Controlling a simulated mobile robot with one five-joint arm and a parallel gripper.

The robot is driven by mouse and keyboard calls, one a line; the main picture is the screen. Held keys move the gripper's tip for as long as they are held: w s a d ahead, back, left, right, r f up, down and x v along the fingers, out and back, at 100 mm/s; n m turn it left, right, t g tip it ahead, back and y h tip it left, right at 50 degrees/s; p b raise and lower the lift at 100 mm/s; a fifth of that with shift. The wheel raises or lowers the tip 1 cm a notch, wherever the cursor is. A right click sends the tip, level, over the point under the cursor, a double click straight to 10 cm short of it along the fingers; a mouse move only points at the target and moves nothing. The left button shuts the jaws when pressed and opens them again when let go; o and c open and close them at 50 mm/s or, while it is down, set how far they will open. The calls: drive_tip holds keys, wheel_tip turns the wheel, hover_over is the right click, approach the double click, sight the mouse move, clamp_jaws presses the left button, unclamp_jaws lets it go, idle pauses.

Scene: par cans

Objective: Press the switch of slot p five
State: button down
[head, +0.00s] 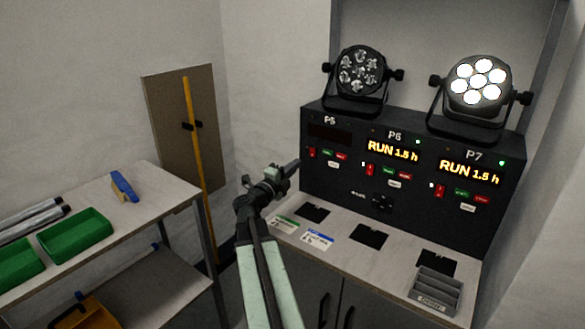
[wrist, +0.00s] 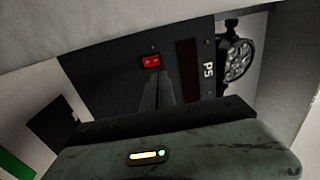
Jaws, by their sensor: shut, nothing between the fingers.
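The P5 slot is at the left end of the black panel (head: 413,185), with a dark display (head: 330,132) and its label P5 (wrist: 208,70). Its red switch (head: 312,152) sits below the display's left end in the head view; the switch (wrist: 151,61) also shows in the wrist view. My gripper (head: 296,163) is shut and empty, its tips just left of and below the switch in the head view. In the wrist view the fingertips (wrist: 158,80) end just below the switch; I cannot tell whether they touch.
One lamp (head: 360,72) is dark, the other (head: 479,82) lit. Cards, black pads and a grey tray (head: 436,290) lie on the counter. A shelf with green bins (head: 75,234) stands left.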

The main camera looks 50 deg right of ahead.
sight(315, 146)
drive_tip(key=d, duration=0.3)
drive_tip(key=d+r, duration=0.1)
drive_tip(key=d, duration=0.2)
drive_tip(key=d+p, duration=0.1)
drive_tip(key=d, duration=0.2)
drive_tip(key=shift+r, duration=0.15)
drive_tip(key=shift+d+r, duration=0.2)
drive_tip(key=shift+d, duration=0.05)
drive_tip(key=a+r+p, duration=0.1)
drive_tip(key=a+p, duration=0.1)
drive_tip(key=a, duration=1.2)
drive_tip(key=shift+r, duration=0.4)
